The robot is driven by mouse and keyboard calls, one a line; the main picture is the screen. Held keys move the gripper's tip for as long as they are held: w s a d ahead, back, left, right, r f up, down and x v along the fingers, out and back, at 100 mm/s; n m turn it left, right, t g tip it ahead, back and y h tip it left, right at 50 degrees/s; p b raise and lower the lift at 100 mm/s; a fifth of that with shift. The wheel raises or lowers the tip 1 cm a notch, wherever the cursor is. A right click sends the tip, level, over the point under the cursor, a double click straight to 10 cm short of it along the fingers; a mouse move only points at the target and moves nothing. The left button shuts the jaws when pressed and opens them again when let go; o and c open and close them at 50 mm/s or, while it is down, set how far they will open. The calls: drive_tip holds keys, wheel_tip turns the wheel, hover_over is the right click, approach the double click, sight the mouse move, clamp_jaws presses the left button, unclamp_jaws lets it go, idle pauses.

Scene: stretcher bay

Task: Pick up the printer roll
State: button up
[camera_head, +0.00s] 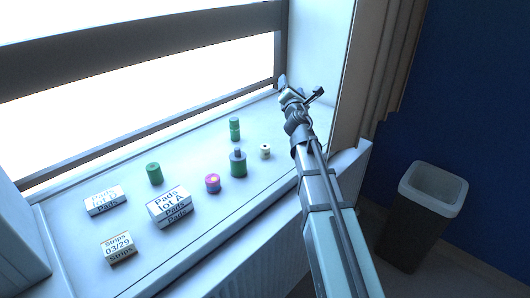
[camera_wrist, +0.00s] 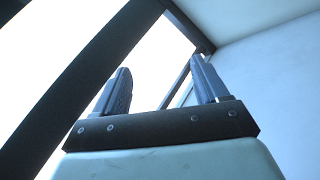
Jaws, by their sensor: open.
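A small cream roll with a dark centre (camera_head: 265,152) stands on the white window sill (camera_head: 262,205), at the right end of the group of objects; it looks most like the printer roll, though it is too small to be sure. A short magenta roll with an orange centre (camera_head: 213,184) stands to its left. No roll shows there.
Green cylinders (camera_head: 154,174) (camera_head: 235,130) and a green-and-grey one (camera_head: 238,164) stand nearby. Pads boxes (camera_head: 170,207) (camera_head: 105,201) and a Strips box (camera_head: 119,247) sit left. The window frame (camera_head: 150,60) and wall bound the sill. A bin (camera_head: 415,225) stands right.

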sight(264, 148)
drive_tip(key=s+a+f+n+g+y, duration=0.2)
drive_tip(key=s+f+n+g+y, duration=0.3)
drive_tip(key=s+f+n+y, duration=0.75)
drive_tip(key=w+f+n, duration=0.1)
drive_tip(key=f, duration=0.3)
drive_tip(key=w+f+h, duration=0.1)
drive_tip(key=f, duration=0.3)
drive_tip(key=w+f+n, duration=0.1)
drive_tip(key=f, duration=0.3)
drive_tip(key=shift+w+d+n+h, duration=0.15)
drive_tip(key=shift+w+n+h, duration=0.2)
drive_tip(key=x, duration=1.3)
drive_tip(key=shift+w+a+f, duration=0.25)
drive_tip(key=shift+a, duration=0.05)
drive_tip(key=shift+c, duration=0.2)
drive_tip(key=c, duration=1)
drive_tip(key=shift+r, duration=0.1)
